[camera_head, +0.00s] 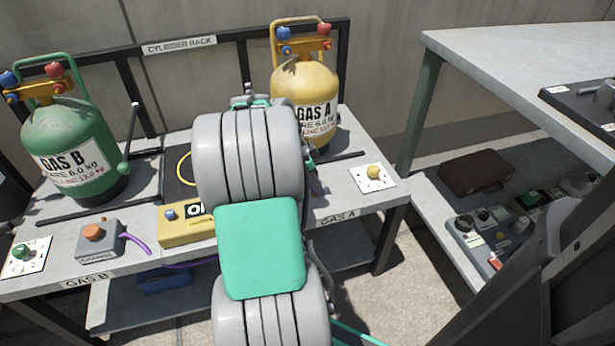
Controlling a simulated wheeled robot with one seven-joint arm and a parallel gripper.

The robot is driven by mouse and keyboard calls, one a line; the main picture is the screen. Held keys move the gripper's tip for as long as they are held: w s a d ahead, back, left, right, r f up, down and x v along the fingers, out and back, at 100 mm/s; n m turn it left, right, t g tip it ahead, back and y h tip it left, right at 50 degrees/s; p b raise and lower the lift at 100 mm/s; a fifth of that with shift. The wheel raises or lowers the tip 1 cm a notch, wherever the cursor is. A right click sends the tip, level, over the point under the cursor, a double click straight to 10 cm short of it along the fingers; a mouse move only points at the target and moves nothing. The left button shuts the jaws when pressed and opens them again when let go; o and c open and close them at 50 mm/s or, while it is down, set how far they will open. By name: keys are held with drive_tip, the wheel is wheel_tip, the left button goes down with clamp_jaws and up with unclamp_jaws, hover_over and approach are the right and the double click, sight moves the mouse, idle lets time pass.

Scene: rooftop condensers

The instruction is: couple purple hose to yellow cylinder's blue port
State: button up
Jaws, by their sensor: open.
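The yellow cylinder (307,82), labelled GAS A, stands upright at the back right of the rack table. Its valve block has a blue knob (284,33) with a smaller blue fitting, the blue port (285,49), below it on the left, and red parts on the right. The purple hose (135,242) leaves a grey box with an orange knob at the front left and droops over the table edge. Another purple stretch shows below the edge, near my arm; its free end is not visible. My grey and teal arm fills the middle, and my gripper is hidden behind it.
A green cylinder (68,140), labelled GAS B, stands at the left. A yellow box (188,226) with a display sits beside my arm. A rack frame (225,37) runs behind the cylinders. A grey workbench (530,55) with a loaded lower shelf stands at the right.

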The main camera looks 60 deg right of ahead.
drive_tip(key=shift+s+d+f, duration=0.15)
drive_tip(key=shift+d+f, duration=0.05)
drive_tip(key=shift+f, duration=0.5)
clamp_jaws()
idle(0.5)
idle(0.3)
